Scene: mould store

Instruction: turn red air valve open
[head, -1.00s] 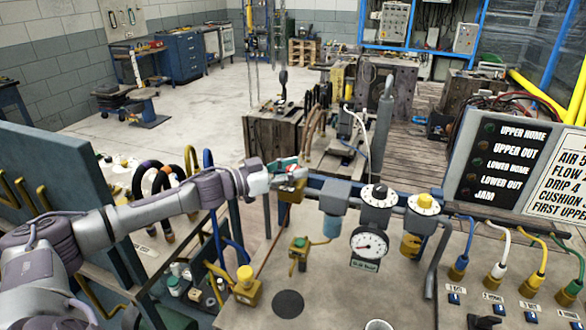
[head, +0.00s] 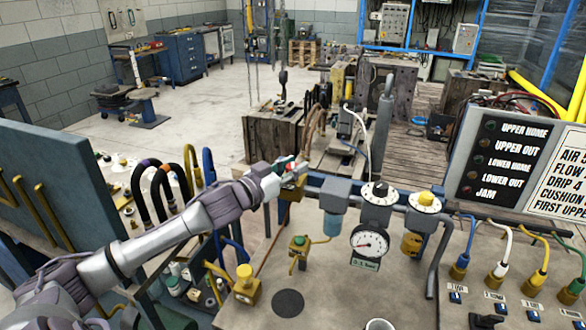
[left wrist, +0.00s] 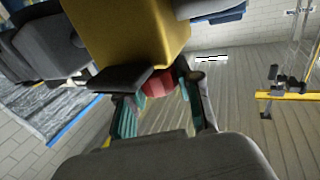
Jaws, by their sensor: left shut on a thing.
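The red air valve handle (head: 291,167) sits at the left end of the grey air line in the head view, on top of a brass valve body (head: 291,190). My left gripper (head: 284,168) is at the handle and shut on it, hiding much of it. In the left wrist view the red handle (left wrist: 158,84) shows between the fingertips of my left gripper (left wrist: 165,92), right beside the large yellow brass body (left wrist: 125,35). The handle's exact angle is hard to tell. My right gripper is not in view.
Right of the valve, the line carries a grey filter unit (head: 334,198), a pressure gauge (head: 370,242) and a yellow-knobbed unit (head: 425,202). Brass fittings with a yellow cap (head: 245,272) and a green knob (head: 299,242) stand on the bench in front. Coloured hoses (head: 500,262) are at right.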

